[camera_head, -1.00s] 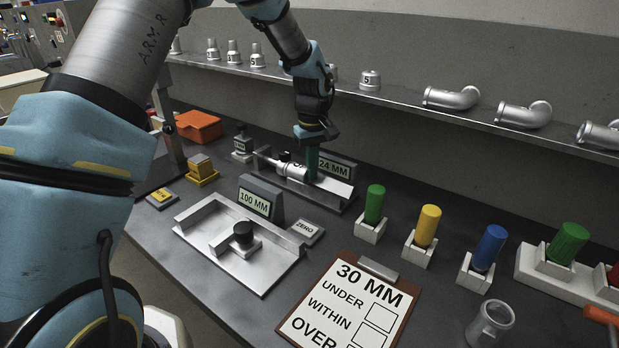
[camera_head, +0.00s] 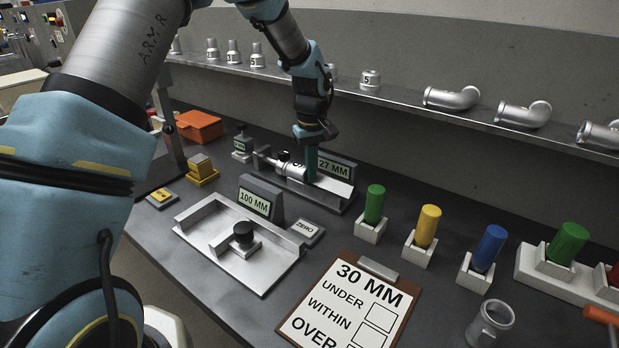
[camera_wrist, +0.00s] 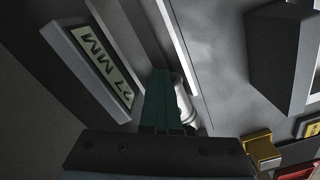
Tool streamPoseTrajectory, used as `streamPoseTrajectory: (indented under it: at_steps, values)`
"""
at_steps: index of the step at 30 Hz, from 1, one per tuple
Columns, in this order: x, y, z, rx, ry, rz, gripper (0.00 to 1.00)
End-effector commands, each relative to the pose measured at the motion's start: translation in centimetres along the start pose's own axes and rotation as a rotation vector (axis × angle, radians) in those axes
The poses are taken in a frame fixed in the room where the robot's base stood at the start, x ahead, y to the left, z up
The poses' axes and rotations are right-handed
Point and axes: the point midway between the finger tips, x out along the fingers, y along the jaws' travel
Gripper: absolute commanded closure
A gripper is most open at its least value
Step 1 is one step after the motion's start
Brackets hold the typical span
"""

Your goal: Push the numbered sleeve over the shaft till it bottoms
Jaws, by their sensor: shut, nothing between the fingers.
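The metallic sleeve (camera_head: 291,171) lies on its side in the rear gauge fixture (camera_head: 333,192), in line with a thin shaft (camera_head: 266,160) at its left. The shaft's far end and how deep it sits in the sleeve are hard to make out. My gripper (camera_head: 311,163), with teal fingers, is shut and empty, pointing down at the sleeve's right end. In the wrist view the fingers (camera_wrist: 163,100) stand beside the silvery sleeve (camera_wrist: 184,100), seemingly against its end. The fixture's display (camera_head: 334,168) reads 27 MM.
A second fixture (camera_head: 265,278) with a 100 MM display (camera_head: 255,203) and a ZERO block (camera_head: 306,230) stands in front. A shelf (camera_head: 420,105) with castings runs behind.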

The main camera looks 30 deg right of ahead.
Motion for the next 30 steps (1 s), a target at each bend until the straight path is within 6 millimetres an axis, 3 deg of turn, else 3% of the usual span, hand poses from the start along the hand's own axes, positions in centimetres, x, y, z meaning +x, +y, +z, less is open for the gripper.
streamPoseTrajectory:
  at_steps: [19,30]
  values:
    - [-0.1,0.8,1.3,0.0,0.0,0.0,1.0]
    - [-2.8,0.8,1.3,0.0,0.001,0.001,1.0]
